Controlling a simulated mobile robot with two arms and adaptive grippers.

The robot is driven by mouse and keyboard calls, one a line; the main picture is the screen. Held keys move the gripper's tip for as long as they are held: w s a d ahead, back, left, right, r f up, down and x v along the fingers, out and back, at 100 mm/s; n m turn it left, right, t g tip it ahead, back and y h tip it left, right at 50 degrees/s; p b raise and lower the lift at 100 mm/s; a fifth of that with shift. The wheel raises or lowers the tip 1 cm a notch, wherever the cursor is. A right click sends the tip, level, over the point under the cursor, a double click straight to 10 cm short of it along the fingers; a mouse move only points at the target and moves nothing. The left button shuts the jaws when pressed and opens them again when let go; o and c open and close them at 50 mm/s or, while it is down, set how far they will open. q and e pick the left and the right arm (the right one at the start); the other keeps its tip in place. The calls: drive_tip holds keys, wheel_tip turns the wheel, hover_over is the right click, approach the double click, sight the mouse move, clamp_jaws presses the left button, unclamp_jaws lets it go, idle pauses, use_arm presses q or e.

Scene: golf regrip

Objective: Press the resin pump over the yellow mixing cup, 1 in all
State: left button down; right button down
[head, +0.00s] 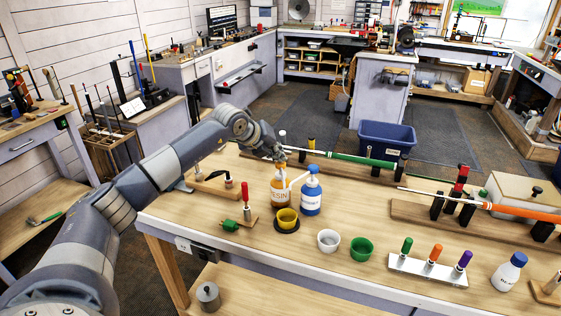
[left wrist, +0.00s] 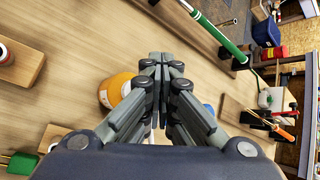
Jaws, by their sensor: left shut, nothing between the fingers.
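The amber resin bottle (head: 280,190) stands on the workbench, with a "RESIN" label on its front. Its pump top is mostly hidden by my left gripper (head: 279,158), which is just above it, fingers down. I cannot tell whether they touch. The yellow mixing cup (head: 288,216) sits on a dark round base in front of the bottle. In the left wrist view my left gripper (left wrist: 165,62) has its fingertips together and empty, with the amber bottle (left wrist: 113,90) partly behind the left finger. My right gripper is not in view.
A blue and white pump bottle (head: 311,197) stands close to the right of the resin. White (head: 328,240) and green (head: 361,249) cups stand front right. A red-handled tool (head: 245,194) stands to the left. A green-gripped club (head: 352,159) lies behind.

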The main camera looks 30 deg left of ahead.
use_arm(q)
drive_tip(key=shift+s+d+f, duration=0.1)
drive_tip(key=shift+f, duration=0.45)
drive_tip(key=shift+r, duration=0.1)
drive_tip(key=shift+w+r+p, duration=0.2)
drive_tip(key=shift+r+p, duration=0.45)
drive_tip(key=shift+r, duration=0.8)
drive_tip(key=shift+r, duration=0.25)
wheel_tip(320, 180, up, 4)
drive_tip(key=p, duration=0.3)
drive_tip(key=shift+r, duration=0.25)
